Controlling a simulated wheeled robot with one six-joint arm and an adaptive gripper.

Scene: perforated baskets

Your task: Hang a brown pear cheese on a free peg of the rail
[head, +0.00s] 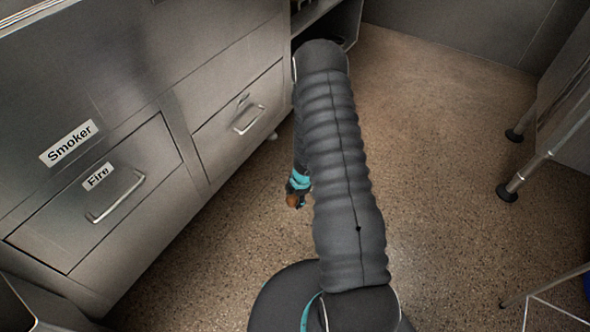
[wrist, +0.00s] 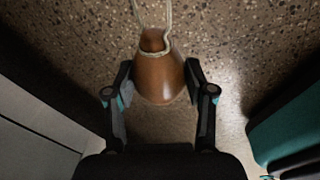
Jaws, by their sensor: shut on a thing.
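A brown pear cheese (wrist: 158,78) is held between the two fingers of my gripper (wrist: 159,92) in the wrist view. A pale cord is tied around its narrow neck and runs up out of the picture. Below it is only speckled floor. In the head view a small brown part of the cheese (head: 293,201) shows just below my gripper (head: 296,190), left of my arm, which hides most of it. No rail or peg is in view.
A metal cabinet labelled Smoker (head: 68,143) stands at the left, with a closed Fire drawer (head: 120,195) and another closed drawer (head: 237,119). Metal table legs (head: 523,178) stand at the right. The speckled floor (head: 440,130) between is clear.

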